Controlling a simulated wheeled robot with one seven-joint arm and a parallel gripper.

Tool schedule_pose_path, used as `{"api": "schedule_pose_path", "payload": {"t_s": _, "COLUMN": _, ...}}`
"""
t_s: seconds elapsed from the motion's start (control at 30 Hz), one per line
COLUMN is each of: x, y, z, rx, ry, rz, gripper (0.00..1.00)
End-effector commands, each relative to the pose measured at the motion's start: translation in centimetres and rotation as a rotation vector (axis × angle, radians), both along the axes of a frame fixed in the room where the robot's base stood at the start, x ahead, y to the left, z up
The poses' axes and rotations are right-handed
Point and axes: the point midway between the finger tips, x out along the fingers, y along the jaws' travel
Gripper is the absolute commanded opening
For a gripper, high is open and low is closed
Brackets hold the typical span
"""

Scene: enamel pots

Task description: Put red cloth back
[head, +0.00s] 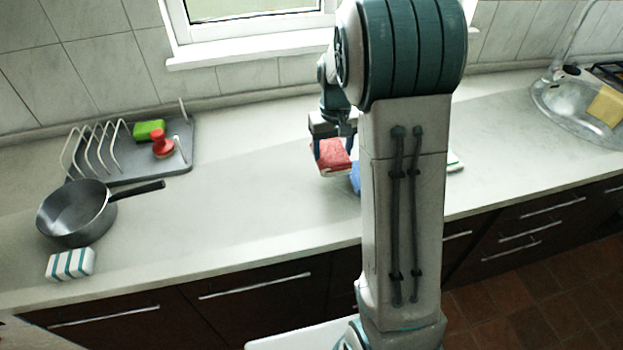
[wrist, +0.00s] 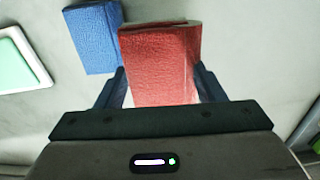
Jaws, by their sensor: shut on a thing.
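The red cloth (head: 332,156) is a folded block held in my gripper (head: 333,146), above the countertop behind my arm in the head view. In the wrist view the red cloth (wrist: 158,62) sits between the two dark fingers of my gripper (wrist: 160,88), which is shut on it. A blue cloth (wrist: 95,38) lies on the counter just left of it in the wrist view. In the head view only a sliver of the blue cloth (head: 355,178) shows beside my arm.
A grey tray (head: 180,160) with a wire rack, green sponge (head: 149,130) and red-handled brush (head: 162,143) stands left. A pan (head: 75,213) and striped block (head: 70,264) are in front. A sink (head: 560,100) holds a yellow cloth (head: 606,105). The counter's middle is clear.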

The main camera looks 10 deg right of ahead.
Motion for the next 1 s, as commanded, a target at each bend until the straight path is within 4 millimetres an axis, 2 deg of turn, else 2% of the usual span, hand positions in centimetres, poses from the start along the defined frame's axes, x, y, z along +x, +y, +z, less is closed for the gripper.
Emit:
{"api": "schedule_pose_path", "payload": {"t_s": 0.1, "x": -1.1, "y": 2.7, "z": -1.5, "rx": 0.0, "ry": 0.004, "rz": 0.005, "gripper": 0.37}}
{"api": "schedule_pose_path", "payload": {"t_s": 0.3, "x": -2.3, "y": 5.4, "z": -3.3, "rx": 0.0, "ry": 0.001, "rz": 0.003, "gripper": 0.37}}
{"api": "schedule_pose_path", "payload": {"t_s": 0.47, "x": -2.5, "y": 5.9, "z": -4.4, "rx": -0.001, "ry": 0.004, "rz": 0.003, "gripper": 0.37}}
{"api": "schedule_pose_path", "payload": {"t_s": 0.7, "x": -2.5, "y": 5.9, "z": -7.4, "rx": 0.0, "ry": 0.003, "rz": 0.003, "gripper": 0.37}}
{"api": "schedule_pose_path", "payload": {"t_s": 0.93, "x": -2.5, "y": 5.9, "z": -7.8, "rx": 0.0, "ry": 0.0, "rz": 0.004, "gripper": 0.37}}
{"api": "schedule_pose_path", "payload": {"t_s": 0.97, "x": -2.5, "y": 5.9, "z": -7.8, "rx": 0.0, "ry": 0.0, "rz": 0.004, "gripper": 0.66}}
{"api": "schedule_pose_path", "payload": {"t_s": 1.0, "x": -2.5, "y": 5.9, "z": -7.8, "rx": 0.0, "ry": 0.0, "rz": 0.004, "gripper": 0.77}}
